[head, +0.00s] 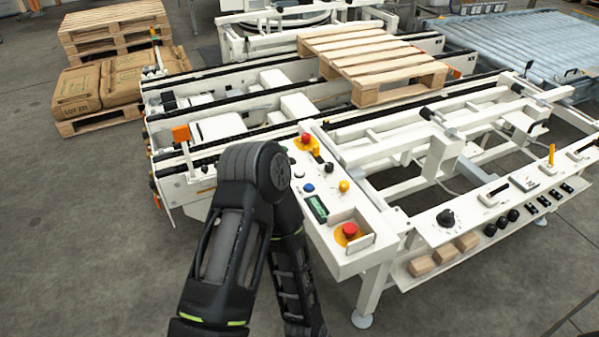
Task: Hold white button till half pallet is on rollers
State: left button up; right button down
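The control panel (327,236) is a white slanted box at the front of the machine. A small white button (299,174) sits on it, close to the black elbow of my arm. A blue button (309,188), a yellow button (344,186) and a black knob (328,168) are beside it. A wooden pallet (385,58) lies across the machine's rails at the back middle. The grey rollers (535,42) are at the upper right, apart from the pallet. My arm rises from the bottom and bends back down; neither gripper shows, so contact with the button cannot be seen.
Red stop buttons sit at the panel's far end (306,139) and near end (350,230). A white frame with bars (440,150) fills the right. Stacked pallets (112,28) and brown sacks (78,92) stand at the left.

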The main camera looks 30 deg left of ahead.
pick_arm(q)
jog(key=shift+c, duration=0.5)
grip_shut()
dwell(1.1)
